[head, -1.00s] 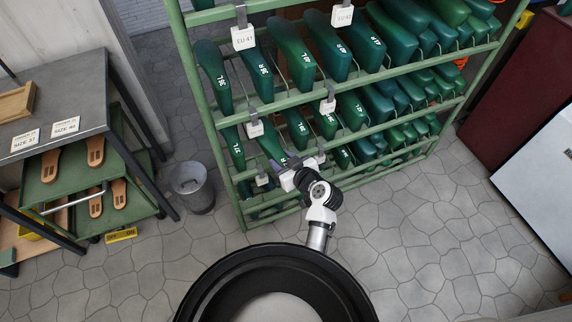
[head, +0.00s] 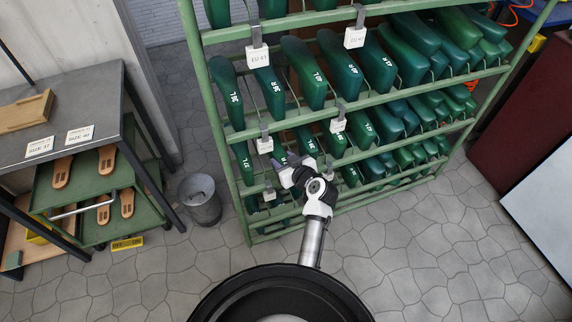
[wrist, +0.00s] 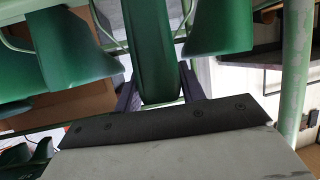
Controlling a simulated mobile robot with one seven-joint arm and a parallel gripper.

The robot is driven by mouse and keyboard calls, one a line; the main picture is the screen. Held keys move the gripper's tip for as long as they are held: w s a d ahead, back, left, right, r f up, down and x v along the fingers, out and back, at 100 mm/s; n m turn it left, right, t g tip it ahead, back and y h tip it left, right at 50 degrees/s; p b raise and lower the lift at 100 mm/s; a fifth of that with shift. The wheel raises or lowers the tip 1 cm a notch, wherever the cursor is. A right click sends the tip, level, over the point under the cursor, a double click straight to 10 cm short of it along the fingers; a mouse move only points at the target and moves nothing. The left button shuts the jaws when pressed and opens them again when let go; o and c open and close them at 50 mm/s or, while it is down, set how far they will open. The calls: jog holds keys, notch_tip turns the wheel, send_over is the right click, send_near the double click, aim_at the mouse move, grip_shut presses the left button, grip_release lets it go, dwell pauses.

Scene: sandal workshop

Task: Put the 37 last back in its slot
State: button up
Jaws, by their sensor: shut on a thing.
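My gripper (head: 284,165) is at the lower left part of the green rack (head: 232,125), in front of a lower row of lasts. In the wrist view its dark fingers (wrist: 158,92) stand on both sides of a green last (wrist: 153,45) and are shut on it. Its number is not readable there, and in the head view my gripper mostly hides it. A last marked 37 L (head: 243,158) hangs just left of my gripper. I cannot tell whether the held last is on the rack or apart from it.
Neighbouring lasts hang close on both sides, the left one (wrist: 75,45) and the right one (wrist: 220,25). A rack post (wrist: 295,70) stands at the right in the wrist view. A grey bin (head: 199,198) and a workbench (head: 80,110) are at the left. The floor (head: 430,240) is clear.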

aim_at(277, 145)
jog(key=shift+w+a+r, duration=0.1)
jog(key=shift+w+a, duration=0.25)
jog(key=shift+w, duration=0.65)
jog(key=shift+w+a+f, duration=0.1)
jog(key=shift+w+a, duration=0.25)
jog(key=shift+w, duration=0.7)
jog(key=shift+w+a+r, duration=0.1)
jog(key=shift+w+a, duration=0.25)
jog(key=shift+w, duration=0.65)
jog(key=shift+s+f+b, duration=0.1)
jog(key=shift+f+b, duration=0.8)
jog(key=shift+b, duration=0.15)
jog(key=shift+f, duration=0.1)
jog(key=o, duration=1.2)
jog(key=shift+c, duration=0.2)
jog(key=shift+o, duration=0.4)
jog(key=shift+f, duration=0.1)
jog(key=shift+s+d, duration=0.1)
jog(key=b+v, duration=0.2)
jog(key=v, duration=1.1)
jog(key=shift+s+r, duration=0.25)
jog(key=shift+s, duration=0.05)
